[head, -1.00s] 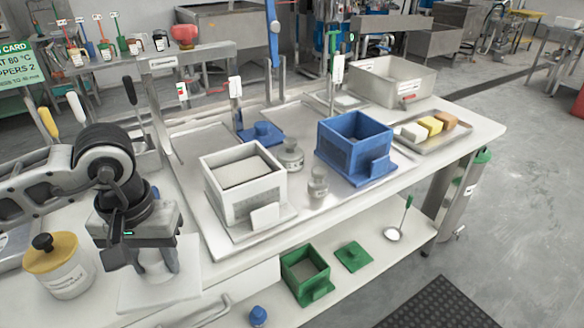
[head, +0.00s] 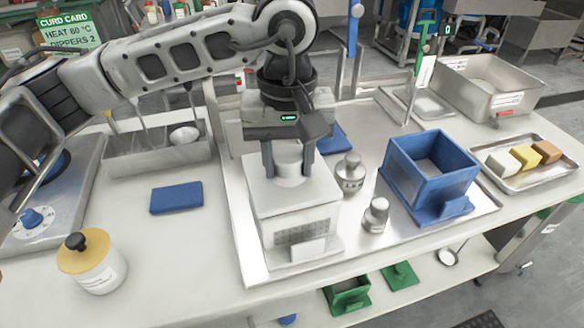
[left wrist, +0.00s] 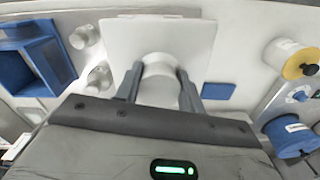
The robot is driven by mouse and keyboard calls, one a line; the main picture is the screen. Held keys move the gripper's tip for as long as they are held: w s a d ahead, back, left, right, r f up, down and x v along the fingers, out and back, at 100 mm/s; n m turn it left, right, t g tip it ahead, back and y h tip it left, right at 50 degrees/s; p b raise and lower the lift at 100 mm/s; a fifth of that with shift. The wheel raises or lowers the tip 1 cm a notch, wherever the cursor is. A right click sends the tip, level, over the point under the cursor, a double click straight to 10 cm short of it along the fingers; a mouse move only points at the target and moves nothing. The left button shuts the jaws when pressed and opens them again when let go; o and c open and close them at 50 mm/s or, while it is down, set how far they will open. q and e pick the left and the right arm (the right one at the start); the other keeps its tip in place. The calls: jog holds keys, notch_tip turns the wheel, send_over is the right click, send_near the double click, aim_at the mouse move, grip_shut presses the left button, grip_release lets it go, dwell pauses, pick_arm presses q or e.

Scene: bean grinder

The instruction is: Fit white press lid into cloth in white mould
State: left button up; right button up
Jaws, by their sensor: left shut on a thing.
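The white press lid (head: 264,196) is a square plate with a round knob. My left gripper (head: 288,168) is shut on the knob, fingers on either side of it. The lid lies over the top of the white mould (head: 305,232), roughly lined up with its opening. I cannot tell whether it sits inside the rim or just above it. The cloth inside the mould is hidden. In the left wrist view the gripper (left wrist: 160,75) grips the knob, and the square lid (left wrist: 198,38) hides the mould's opening. My right gripper is not in view.
Two metal weights, a larger one (head: 351,176) and a smaller one (head: 376,215), stand close right of the mould. A blue mould (head: 432,172) stands beyond them on the metal tray (head: 247,262). A yellow-lidded jar (head: 94,264) and a blue pad (head: 176,197) are to the left.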

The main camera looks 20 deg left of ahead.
pick_arm(q)
jog(key=w+f, duration=0.2)
jog(key=w+a+f+p, duration=0.1)
jog(key=w+f, duration=0.2)
jog(key=shift+w+a+f, duration=0.15)
jog(key=shift+w, duration=0.05)
jog(key=shift+w+f, duration=0.4)
jog(key=shift+f, duration=0.05)
jog(key=shift+w+a+f, duration=0.15)
jog(key=shift+w+f, duration=0.05)
jog(key=shift+f, duration=0.1)
notch_tip(320, 180, down, 2)
jog(key=shift+s+f+p, duration=0.1)
jog(key=shift+f+p, duration=0.05)
jog(key=shift+p, duration=0.75)
jog(key=shift+f, duration=0.3)
jog(key=shift+f+b, duration=0.3)
jog(key=shift+b, duration=0.15)
jog(key=o, duration=1.1)
jog(key=shift+r, duration=0.1)
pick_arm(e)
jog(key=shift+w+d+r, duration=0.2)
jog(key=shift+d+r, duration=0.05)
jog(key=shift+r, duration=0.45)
